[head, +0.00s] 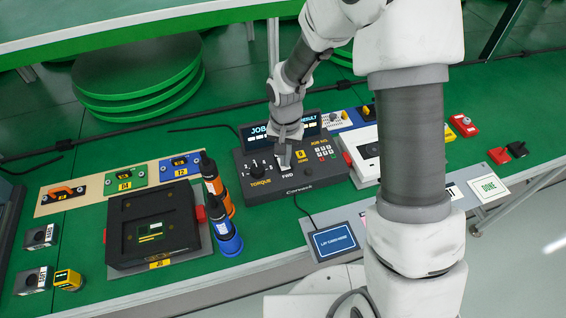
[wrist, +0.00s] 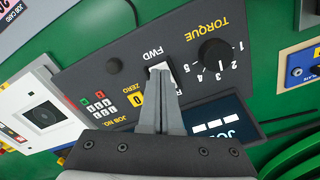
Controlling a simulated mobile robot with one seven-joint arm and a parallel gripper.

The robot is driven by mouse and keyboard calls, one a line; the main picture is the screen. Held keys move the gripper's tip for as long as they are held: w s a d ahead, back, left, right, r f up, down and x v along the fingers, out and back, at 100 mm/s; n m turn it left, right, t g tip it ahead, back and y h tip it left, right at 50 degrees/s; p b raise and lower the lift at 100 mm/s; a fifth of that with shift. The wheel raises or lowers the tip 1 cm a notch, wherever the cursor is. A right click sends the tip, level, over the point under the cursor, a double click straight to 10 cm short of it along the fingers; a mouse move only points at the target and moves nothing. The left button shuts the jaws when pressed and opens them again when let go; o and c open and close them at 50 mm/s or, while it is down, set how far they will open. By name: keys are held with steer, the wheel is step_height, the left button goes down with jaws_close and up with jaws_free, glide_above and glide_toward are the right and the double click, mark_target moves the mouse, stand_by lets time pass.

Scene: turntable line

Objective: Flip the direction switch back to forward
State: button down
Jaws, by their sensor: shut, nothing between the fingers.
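The direction switch is a small light rocker or lever (wrist: 161,68) on the dark controller box (wrist: 100,65), just beside the FWD label in the wrist view. My gripper (wrist: 160,85) is shut and empty. Its fingertips are at the switch and cover part of it; I cannot tell whether they touch it. In the head view my gripper (head: 285,150) points down over the middle of the controller box (head: 260,205).
The black torque knob (wrist: 215,53) is beside the switch, and a yellow ZERO button (wrist: 136,99) and a keypad (wrist: 98,105) are on its other side. Orange and blue screwdrivers (head: 226,238) stand left of the box. A dark fixture (head: 152,222) is further left.

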steer(key=shift+f+b, duration=0.3)
steer(key=shift+f, duration=0.1)
steer(key=shift+r, duration=0.1)
steer(key=shift+r+p, duration=2.35)
steer(key=shift+r, duration=1.1)
steer(key=shift+r, duration=0.1)
steer(key=s+d+r+n+t, duration=0.1)
steer(key=s+d+r, duration=0.25)
steer(key=r, duration=0.55)
steer(key=s+d+r+t, duration=0.2)
steer(key=d+r, duration=0.2)
steer(key=r, duration=0.5)
steer(key=s+d+r+n+t, duration=0.1)
steer(key=s+d+r, duration=0.1)
steer(key=s, duration=0.4)
steer(key=s+d+r+t, duration=0.1)
steer(key=s+d+r, duration=0.2)
steer(key=s+r, duration=0.2)
steer(key=shift+s+r+n+t, duration=0.3)
steer(key=shift+s+n, duration=0.1)
steer(key=shift+s, duration=0.7)
